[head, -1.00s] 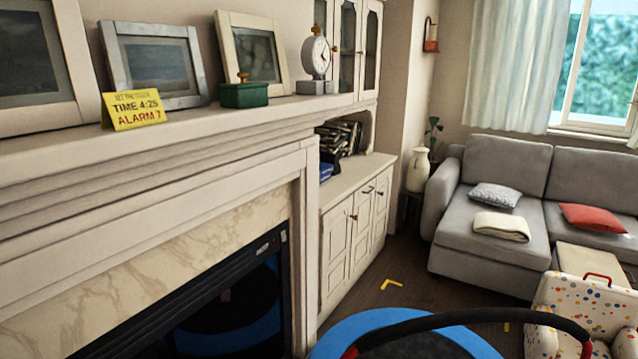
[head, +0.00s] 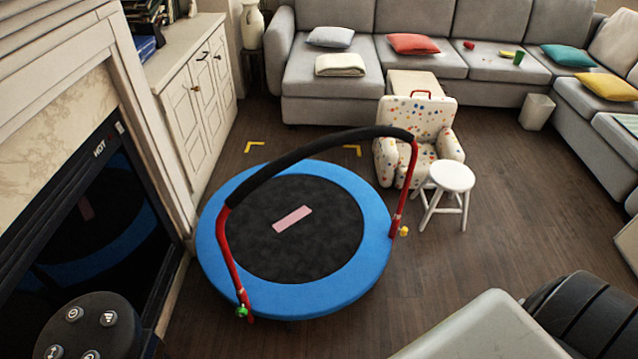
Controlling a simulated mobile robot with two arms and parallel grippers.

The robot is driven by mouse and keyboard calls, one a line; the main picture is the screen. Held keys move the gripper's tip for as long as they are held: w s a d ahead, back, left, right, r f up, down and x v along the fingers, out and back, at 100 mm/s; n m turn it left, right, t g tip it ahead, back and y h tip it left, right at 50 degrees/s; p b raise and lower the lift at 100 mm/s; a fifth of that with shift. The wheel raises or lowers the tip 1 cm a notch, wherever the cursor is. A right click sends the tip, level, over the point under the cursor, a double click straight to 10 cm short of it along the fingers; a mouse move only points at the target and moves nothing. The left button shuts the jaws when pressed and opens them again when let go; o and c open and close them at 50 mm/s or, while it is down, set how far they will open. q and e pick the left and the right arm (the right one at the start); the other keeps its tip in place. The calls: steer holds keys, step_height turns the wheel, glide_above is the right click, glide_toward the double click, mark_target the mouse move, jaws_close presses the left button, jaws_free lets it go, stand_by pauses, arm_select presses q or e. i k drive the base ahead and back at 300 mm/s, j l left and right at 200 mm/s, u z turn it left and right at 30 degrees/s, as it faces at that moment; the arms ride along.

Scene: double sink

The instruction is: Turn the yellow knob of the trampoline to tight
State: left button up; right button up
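The trampoline (head: 375,215) stands on the floor right of the fireplace. It has a blue rim, a black mat and a handlebar with a black padded top and red posts. The small yellow knob (head: 404,231) is at the foot of the right red post, on the trampoline's outer side. A green knob (head: 242,311) is at the foot of the left post. Any tight or loose marking at the knobs is too small to read. Neither gripper is in view.
A white stool (head: 451,178) and a spotted child's armchair (head: 417,118) stand just behind and right of the yellow knob. The fireplace (head: 95,200) is close on the left. Wooden floor (head: 520,230) is clear to the right. Grey sofas (head: 330,25) line the back.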

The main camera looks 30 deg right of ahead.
mark_target(404, 231)
steer(key=k+l+z, duration=0.25)
steer(key=l+z, duration=0.25)
steer(key=l, duration=0.2)
steer(key=k+l+z, duration=0.1)
steer(key=l+z, duration=0.45)
steer(key=l, duration=0.2)
steer(key=i+j, duration=0.1)
steer(key=i, duration=0.9)
